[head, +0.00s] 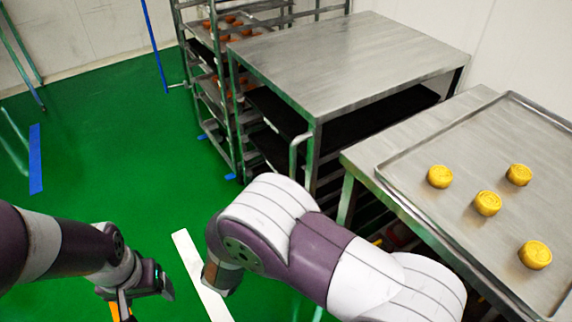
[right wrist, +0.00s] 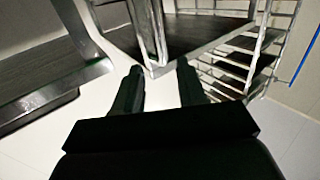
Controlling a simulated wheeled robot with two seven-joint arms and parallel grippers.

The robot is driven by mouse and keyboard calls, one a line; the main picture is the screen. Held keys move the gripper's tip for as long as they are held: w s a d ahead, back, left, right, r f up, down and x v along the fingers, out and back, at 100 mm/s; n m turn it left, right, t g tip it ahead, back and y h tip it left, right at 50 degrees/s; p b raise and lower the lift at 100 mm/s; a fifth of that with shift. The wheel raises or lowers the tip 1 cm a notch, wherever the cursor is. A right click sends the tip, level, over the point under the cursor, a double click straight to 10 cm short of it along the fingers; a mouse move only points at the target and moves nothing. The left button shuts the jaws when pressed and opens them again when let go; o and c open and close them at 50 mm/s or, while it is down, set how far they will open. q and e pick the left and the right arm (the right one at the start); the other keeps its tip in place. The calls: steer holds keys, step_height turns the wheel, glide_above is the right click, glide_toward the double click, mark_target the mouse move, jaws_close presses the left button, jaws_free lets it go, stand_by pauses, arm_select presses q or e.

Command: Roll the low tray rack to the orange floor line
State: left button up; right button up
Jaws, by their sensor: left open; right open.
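The low tray rack (head: 350,55) has a flat steel top and dark trays inside. It stands right of centre in the head view, with an upright handle (head: 294,155) at its near corner. In the right wrist view, a bright steel bar, seemingly the handle (right wrist: 150,35), lies just beyond my right gripper (right wrist: 158,78), roughly in line with the gap. My left gripper (head: 148,284) is open and empty, low at the left. An orange patch (head: 122,308) shows beside it; I cannot tell whether it is the floor line.
A tall rack (head: 215,80) with filled trays stands close behind the low rack. A steel table (head: 365,160) with a tray (head: 450,215) of several yellow pieces stands close at right. A white strip (head: 196,268) and a blue strip (head: 36,160) mark the green floor, open at left.

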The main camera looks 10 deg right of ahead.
mark_target(292, 159)
steer(key=b+x, duration=0.2)
steer(key=x, duration=1)
steer(key=shift+w+d, duration=0.15)
steer(key=shift+w, duration=0.1)
jaws_close()
